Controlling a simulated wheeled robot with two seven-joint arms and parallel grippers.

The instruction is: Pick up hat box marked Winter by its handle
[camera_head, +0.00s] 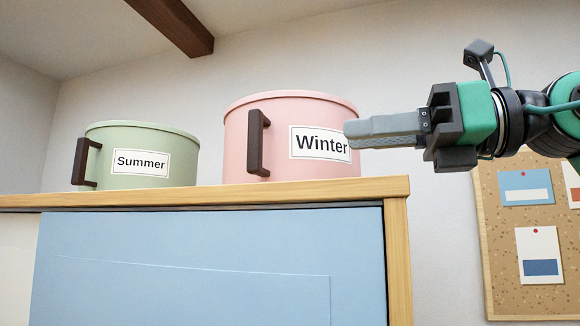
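The pink hat box marked Winter (275,115) stands upright on top of a cabinet, with a white label on its front. Its dark brown upright handle (257,143) is on the front, left of the label. My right gripper (350,133) comes in from the right, pointing left. Its grey fingers overlap the label's right edge in the picture; I cannot tell whether they touch the box. They are clear of the handle, to its right. The fingers line up in this view, so their opening is hidden. My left gripper is out of view.
A green hat box marked Summer (150,140) with a dark handle stands to the left on the same wooden top (330,192). The cabinet front (210,265) is light blue. A cork board (500,235) hangs on the wall at right. A dark beam crosses the ceiling.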

